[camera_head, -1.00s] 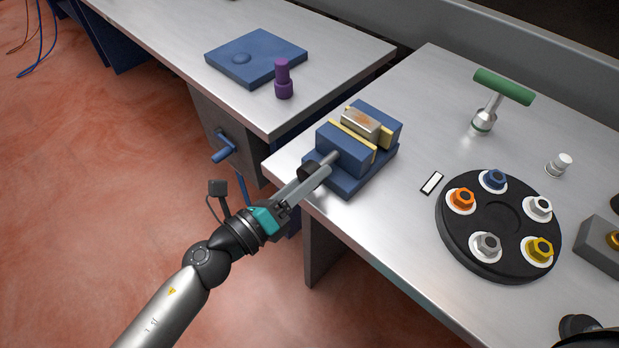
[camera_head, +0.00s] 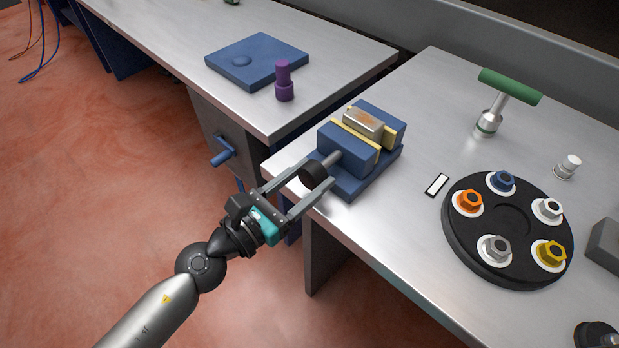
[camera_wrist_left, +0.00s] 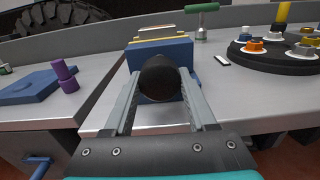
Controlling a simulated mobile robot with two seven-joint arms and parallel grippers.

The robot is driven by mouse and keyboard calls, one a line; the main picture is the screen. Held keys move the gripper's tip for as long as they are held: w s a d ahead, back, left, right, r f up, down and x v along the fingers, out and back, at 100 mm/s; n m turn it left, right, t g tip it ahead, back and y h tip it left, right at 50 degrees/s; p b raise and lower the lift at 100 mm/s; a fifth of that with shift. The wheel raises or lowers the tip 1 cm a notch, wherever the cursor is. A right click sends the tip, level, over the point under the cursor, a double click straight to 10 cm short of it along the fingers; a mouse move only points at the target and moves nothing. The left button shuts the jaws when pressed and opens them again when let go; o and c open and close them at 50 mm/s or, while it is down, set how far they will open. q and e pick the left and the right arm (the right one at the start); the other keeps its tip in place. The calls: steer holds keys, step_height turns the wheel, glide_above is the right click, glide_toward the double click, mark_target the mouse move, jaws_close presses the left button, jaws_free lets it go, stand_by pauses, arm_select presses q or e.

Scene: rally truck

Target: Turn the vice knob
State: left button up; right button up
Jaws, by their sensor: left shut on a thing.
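The blue vice (camera_head: 345,150) stands near the corner of the metal table, with yellow jaw faces around a metal block (camera_head: 363,122). Its round black knob (camera_head: 312,174) sits on a grey shaft facing my left arm. My left gripper (camera_head: 319,172) is shut on the knob, with one finger on each side. In the left wrist view the knob (camera_wrist_left: 159,78) is between the two fingers, in front of the vice (camera_wrist_left: 178,53). My right gripper is not in view.
A black round tray (camera_head: 455,248) with several coloured hex nuts stands right of the vice. A green-handled tool (camera_head: 510,86) stands behind it. On the other table are a blue plate (camera_head: 270,55) and a purple peg (camera_head: 284,85).

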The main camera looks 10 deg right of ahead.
arm_select(q)
steer(key=shift+a+f+m, duration=0.1)
steer(key=shift+f+m, duration=0.1)
steer(key=shift+m, duration=0.4)
steer(key=o, duration=1.4)
steer(key=shift+s+r, duration=0.1)
steer(key=shift+r, duration=0.05)
steer(key=shift+r, duration=0.1)
